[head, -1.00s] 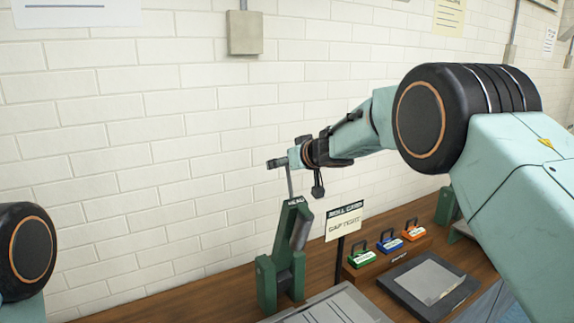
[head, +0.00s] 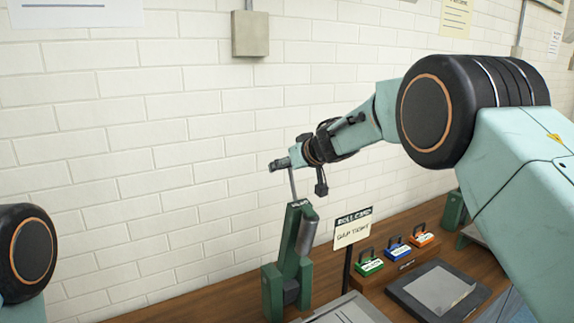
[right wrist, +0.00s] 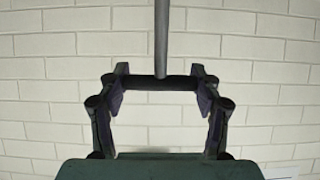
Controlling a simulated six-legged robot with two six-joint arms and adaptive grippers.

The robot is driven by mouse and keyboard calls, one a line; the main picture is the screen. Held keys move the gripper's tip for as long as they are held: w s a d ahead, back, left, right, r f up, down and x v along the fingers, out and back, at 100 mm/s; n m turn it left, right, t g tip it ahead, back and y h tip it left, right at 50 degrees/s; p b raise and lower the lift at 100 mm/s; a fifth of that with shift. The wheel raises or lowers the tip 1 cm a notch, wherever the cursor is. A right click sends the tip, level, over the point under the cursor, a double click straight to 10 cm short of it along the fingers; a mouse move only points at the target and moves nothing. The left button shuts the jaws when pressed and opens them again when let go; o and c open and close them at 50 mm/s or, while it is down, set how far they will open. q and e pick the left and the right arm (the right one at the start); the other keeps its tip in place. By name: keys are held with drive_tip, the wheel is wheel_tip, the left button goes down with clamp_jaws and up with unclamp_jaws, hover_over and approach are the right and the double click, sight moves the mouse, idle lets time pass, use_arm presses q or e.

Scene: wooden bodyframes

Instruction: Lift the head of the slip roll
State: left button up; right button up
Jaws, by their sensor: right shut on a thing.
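The slip roll (head: 290,265) stands on the bench against the wall, with a green end post and a grey roll beside it. A thin grey lever (head: 292,185) rises from its top near a label that seems to read HEAD. My right gripper (head: 278,164) is at the lever's upper end. In the right wrist view my right gripper (right wrist: 160,83) is shut on a dark crosswise handle (right wrist: 160,84), with the grey rod (right wrist: 161,35) running from it to the top edge. My left gripper is out of view.
A roll card sign (head: 353,228) stands just right of the slip roll. A dark tray (head: 408,294) with a grey sheet lies in front.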

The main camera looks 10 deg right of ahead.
drive_tip(key=shift+s, duration=0.1)
drive_tip(key=o, duration=1.7)
drive_tip(key=shift+s, duration=0.1)
drive_tip(key=v, duration=1.2)
